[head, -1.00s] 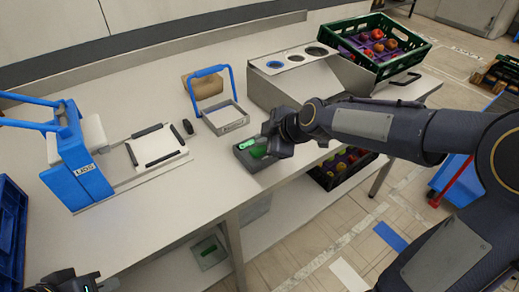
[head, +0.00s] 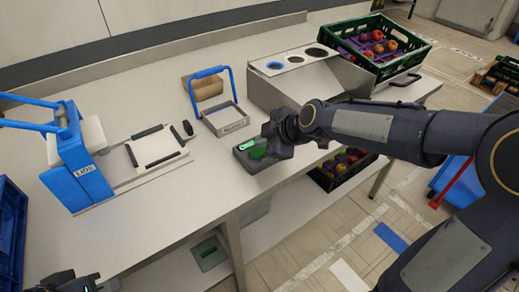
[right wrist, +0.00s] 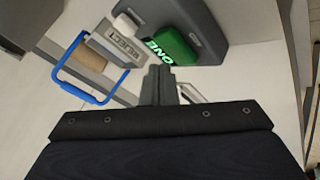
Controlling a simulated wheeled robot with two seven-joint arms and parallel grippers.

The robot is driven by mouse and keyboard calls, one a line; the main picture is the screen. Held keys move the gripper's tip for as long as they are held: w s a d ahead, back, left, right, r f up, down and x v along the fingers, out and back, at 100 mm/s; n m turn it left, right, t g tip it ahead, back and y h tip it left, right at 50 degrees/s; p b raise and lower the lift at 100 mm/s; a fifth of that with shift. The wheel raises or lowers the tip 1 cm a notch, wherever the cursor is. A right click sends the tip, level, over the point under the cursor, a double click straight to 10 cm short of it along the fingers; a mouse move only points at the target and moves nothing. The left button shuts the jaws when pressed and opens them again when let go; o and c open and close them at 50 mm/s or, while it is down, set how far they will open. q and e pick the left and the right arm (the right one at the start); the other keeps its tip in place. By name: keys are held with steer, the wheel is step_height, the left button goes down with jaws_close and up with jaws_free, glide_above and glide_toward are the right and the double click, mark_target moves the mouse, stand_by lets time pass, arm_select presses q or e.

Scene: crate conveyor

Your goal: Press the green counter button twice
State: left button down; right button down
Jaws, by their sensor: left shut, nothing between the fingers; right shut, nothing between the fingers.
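The dark grey counter box (head: 241,161) stands near the front edge of the counter. Its green button (head: 258,153) is partly hidden by my right gripper in the head view. The box (right wrist: 199,18) and green button (right wrist: 180,48) show at the top of the right wrist view, beside bright "ONE" lettering. My right gripper (head: 270,146) is shut and empty, its fingertips close to the button; I cannot tell whether they touch. The fingertips (right wrist: 159,72) also show just below the button in the wrist view. My left gripper (head: 82,284) is shut and empty at the bottom left, partly cut off.
A blue-handled tray marked REJECT (right wrist: 108,50) stands behind the box; it shows in the head view (head: 225,119). A blue sealing device (head: 80,178) is left. A metal housing with holes (head: 300,80) and a green fruit crate (head: 350,48) are back right. The front-middle counter is clear.

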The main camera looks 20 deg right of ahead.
mark_target(263, 152)
steer(key=shift+f, duration=0.1)
stand_by(0.6)
steer(key=shift+f+b, duration=0.35)
steer(key=shift+b, duration=0.35)
steer(key=shift+f+b, duration=0.5)
steer(key=shift+b, duration=0.2)
stand_by(0.4)
steer(key=shift+r, duration=0.1)
stand_by(0.3)
steer(key=shift+r+p, duration=0.55)
steer(key=shift+r, duration=0.25)
steer(key=shift+r+p, duration=1.65)
steer(key=shift+r, duration=0.95)
steer(key=shift+f, duration=0.1)
